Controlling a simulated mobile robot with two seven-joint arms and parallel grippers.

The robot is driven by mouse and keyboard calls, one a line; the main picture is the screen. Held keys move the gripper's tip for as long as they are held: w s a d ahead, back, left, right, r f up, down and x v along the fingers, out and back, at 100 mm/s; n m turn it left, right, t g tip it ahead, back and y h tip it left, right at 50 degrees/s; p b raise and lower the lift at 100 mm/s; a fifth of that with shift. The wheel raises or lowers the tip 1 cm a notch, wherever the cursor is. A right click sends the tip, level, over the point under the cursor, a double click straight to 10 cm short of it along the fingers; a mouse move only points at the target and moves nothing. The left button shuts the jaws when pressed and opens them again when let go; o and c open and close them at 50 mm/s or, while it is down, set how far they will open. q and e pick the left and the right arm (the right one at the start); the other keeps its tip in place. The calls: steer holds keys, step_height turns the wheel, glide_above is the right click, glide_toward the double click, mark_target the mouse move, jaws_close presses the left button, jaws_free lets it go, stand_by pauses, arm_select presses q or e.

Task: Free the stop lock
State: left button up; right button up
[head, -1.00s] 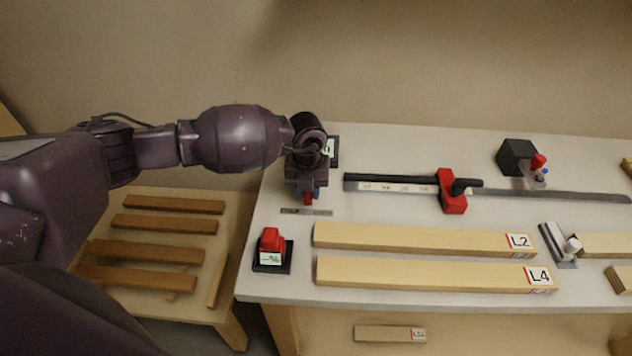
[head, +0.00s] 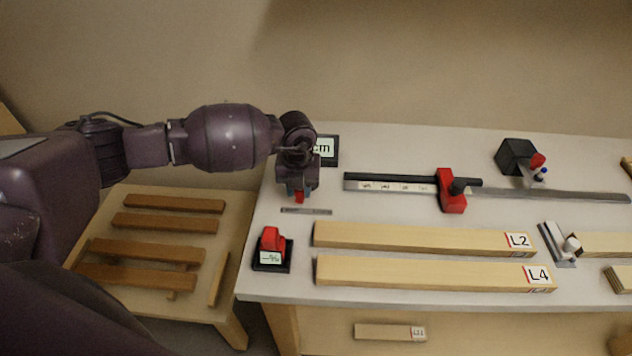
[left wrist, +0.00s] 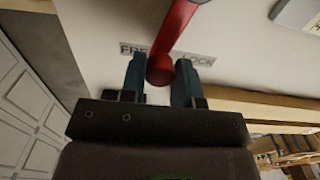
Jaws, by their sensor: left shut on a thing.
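My left gripper (head: 299,193) is over the left end of the bench, pointing down. In the left wrist view its two fingers (left wrist: 159,66) are shut on the round end of a red lever (left wrist: 174,35). The lever slants up and right over a small label plate (left wrist: 133,48), which also shows in the head view (head: 306,211). FREE reads on the plate's left and LOCK on its right, partly covered by the lever and fingers. The red stop block (head: 452,190) with a black knob sits on the scaled rail (head: 400,186). My right gripper is not in view.
A display reading "cm" (head: 328,148) stands behind my gripper. A red device on a black base (head: 271,250) is in front. Boards L2 (head: 420,238) and L4 (head: 430,271) lie along the bench. A lower table (head: 230,200) with brown strips is at left.

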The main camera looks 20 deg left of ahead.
arm_select(q)
steer(key=shift+a, duration=0.1)
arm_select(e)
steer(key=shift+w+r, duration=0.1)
arm_select(q)
steer(key=shift+w+a, duration=0.1)
steer(key=shift+a, duration=0.8)
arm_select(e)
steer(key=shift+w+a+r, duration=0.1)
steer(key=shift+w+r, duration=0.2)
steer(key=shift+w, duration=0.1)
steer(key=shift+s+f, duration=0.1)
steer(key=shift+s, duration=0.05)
